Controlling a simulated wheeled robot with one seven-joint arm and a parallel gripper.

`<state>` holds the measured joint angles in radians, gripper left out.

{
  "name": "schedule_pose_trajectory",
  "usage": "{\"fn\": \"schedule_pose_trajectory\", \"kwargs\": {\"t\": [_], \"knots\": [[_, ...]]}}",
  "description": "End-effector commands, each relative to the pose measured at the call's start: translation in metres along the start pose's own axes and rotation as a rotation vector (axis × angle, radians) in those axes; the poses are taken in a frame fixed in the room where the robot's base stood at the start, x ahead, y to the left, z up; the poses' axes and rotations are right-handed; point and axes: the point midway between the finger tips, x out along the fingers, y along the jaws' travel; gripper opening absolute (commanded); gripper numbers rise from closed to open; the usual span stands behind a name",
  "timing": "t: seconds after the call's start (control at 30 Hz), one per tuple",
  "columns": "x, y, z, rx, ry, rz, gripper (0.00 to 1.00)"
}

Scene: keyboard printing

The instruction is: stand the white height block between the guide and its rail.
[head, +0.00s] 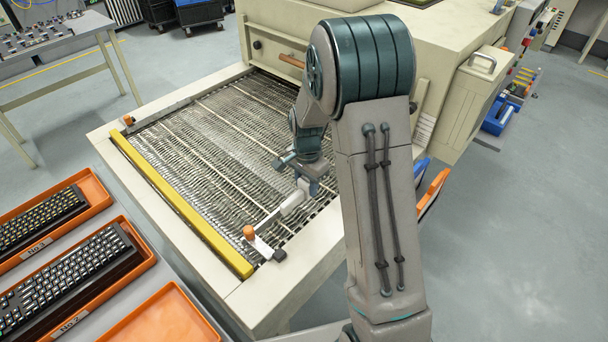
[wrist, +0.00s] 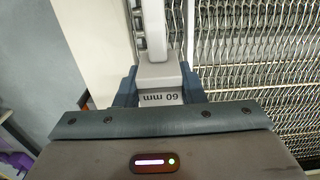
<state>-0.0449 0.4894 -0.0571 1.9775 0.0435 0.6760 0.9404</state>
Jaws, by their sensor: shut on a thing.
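The white height block (wrist: 159,76), marked "60 mm" upside down, is between the two fingers of my gripper (wrist: 160,88) in the wrist view. My gripper is shut on it. In the head view my gripper (head: 306,180) is low over the right side of the conveyor. The pale bar of the guide (wrist: 152,22) runs straight ahead from the block; I cannot tell whether they touch. The guide's orange knob (head: 249,232) shows at the near end. The rail (wrist: 117,42) lies left of the guide in the wrist view. The block's foot is hidden.
The wire mesh belt (head: 205,135) spans the conveyor, with a yellow bar (head: 180,205) along its left end. Orange trays (head: 148,258) with keyboards stand at lower left. The beige machine housing (head: 440,45) rises behind my arm. Open floor lies at right.

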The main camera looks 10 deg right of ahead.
Motion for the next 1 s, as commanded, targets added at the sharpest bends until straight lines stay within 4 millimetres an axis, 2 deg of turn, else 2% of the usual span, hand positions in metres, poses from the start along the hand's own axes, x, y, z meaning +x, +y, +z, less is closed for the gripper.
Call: {"fn": "schedule_pose_trajectory", "kwargs": {"t": [0.7,1.0], "knots": [[0.063,0.001,-0.001,0.002,0.0,0.0,0.0],[0.07,0.001,-0.001,0.002,0.0,0.0,0.0]]}}
